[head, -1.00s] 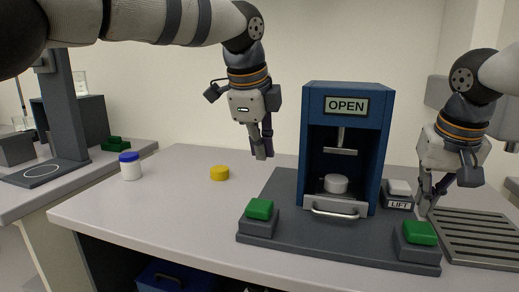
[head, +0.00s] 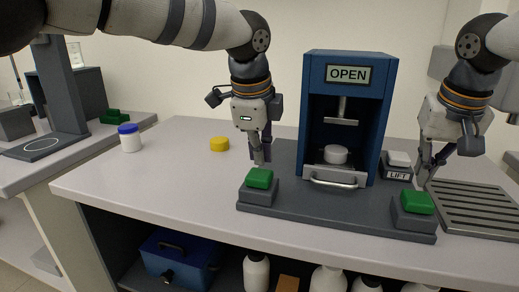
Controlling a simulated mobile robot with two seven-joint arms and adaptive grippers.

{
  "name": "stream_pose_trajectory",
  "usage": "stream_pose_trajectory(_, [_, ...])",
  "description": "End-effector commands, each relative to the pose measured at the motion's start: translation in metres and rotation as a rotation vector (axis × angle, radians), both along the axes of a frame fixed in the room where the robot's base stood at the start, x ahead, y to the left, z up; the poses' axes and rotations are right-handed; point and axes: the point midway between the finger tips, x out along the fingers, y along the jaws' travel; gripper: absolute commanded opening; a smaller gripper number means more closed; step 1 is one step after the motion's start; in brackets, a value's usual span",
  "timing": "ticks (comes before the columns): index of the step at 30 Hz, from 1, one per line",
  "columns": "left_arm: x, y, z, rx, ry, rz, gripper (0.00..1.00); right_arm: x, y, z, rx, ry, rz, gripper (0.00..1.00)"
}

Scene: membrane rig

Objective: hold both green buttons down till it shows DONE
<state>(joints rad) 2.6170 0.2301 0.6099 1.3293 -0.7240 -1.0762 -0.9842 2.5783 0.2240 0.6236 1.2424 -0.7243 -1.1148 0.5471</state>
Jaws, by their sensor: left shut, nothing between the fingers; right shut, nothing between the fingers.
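The blue press (head: 312,120) stands on a dark base plate (head: 320,214), and its display (head: 348,74) reads OPEN. A white round piece (head: 335,154) sits inside on the silver tray. The left green button (head: 259,178) is on a grey block at the plate's front left. The right green button (head: 417,202) is on a block at the front right. My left gripper (head: 261,160) is shut and empty, pointing down just above the left button. My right gripper (head: 424,182) is shut and empty, its tips just behind the right button. I cannot tell whether either touches.
A grey LIFT button (head: 397,171) is beside the press. A slotted metal rack (head: 480,212) lies at right. A blue toolbox (head: 180,262) and white bottles are below.

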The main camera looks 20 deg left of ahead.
Motion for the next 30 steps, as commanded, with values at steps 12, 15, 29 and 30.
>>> stream_pose_trajectory(12, [0.0,0.0,-0.012,0.0,0.001,0.0,0.0,0.0,0.0,0.0,0.0,0.0,0.0,0.0])
stream_pose_trajectory(15, [0.0,0.0,-0.015,0.0,0.001,0.0,0.0,0.0,0.0,0.0,0.0,0.0,0.0,0.0])
stream_pose_trajectory(29, [0.0,0.0,-0.029,0.0,0.001,0.0,0.0,0.0,0.0,0.0,0.0,0.0,0.0,0.0])
stream_pose_trajectory(30, [0.0,0.0,-0.03,0.0,0.002,0.0,0.0,0.0,0.0,0.0,0.0,0.0,0.0,0.0])
